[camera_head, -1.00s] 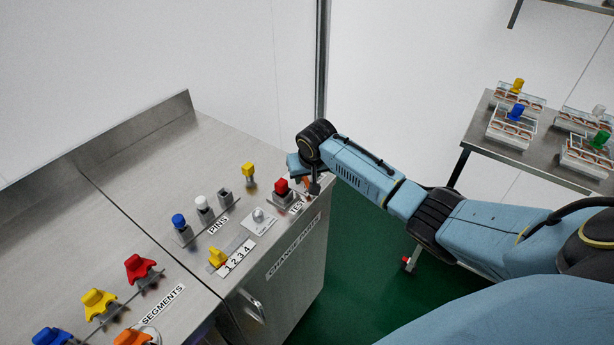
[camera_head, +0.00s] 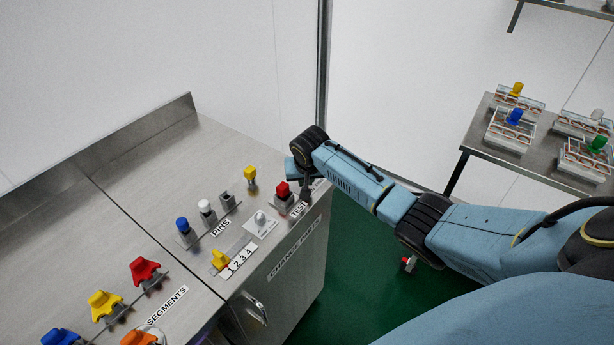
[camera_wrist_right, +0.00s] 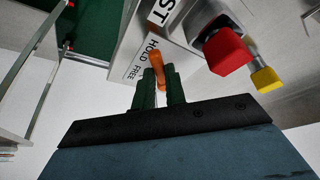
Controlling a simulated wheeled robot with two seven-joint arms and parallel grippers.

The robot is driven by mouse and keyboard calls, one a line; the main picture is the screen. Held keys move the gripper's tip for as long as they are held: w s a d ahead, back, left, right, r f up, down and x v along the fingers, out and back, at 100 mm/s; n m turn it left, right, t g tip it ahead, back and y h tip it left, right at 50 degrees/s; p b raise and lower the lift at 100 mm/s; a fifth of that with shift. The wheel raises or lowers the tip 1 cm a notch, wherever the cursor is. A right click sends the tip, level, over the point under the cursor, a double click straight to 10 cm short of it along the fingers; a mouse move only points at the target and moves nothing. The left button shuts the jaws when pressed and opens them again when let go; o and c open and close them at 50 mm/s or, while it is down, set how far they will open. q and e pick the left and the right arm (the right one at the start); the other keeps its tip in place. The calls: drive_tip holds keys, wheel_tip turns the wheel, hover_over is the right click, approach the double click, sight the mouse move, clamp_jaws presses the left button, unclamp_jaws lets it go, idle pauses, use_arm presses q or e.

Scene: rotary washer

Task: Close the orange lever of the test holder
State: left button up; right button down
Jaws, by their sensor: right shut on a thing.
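The test holder (camera_head: 284,205) stands at the right end of the steel counter, with a red block (camera_head: 282,189) on it. The red block also shows in the right wrist view (camera_wrist_right: 228,52). The orange lever (camera_wrist_right: 158,68) is in the right wrist view, between the fingertips of my right gripper (camera_wrist_right: 158,88), next to the HOLD/FREE label. My right gripper is shut on the lever. In the head view the gripper (camera_head: 306,188) is just right of the red block, and the lever is hidden there. My left gripper is not in view.
A yellow pin (camera_head: 250,175) stands close behind the red block. Blue and white pins (camera_head: 206,208) and coloured segments (camera_head: 105,303) are further left on the counter. A side table (camera_head: 478,145) with trays is at the right, beyond green floor.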

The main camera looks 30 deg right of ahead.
drive_tip(key=c, duration=1.4)
unclamp_jaws()
drive_tip(key=shift+c, duration=0.2)
drive_tip(key=p+v, duration=0.2)
drive_tip(key=v, duration=1.1)
drive_tip(key=shift+r, duration=0.15)
drive_tip(key=shift+s, duration=0.2)
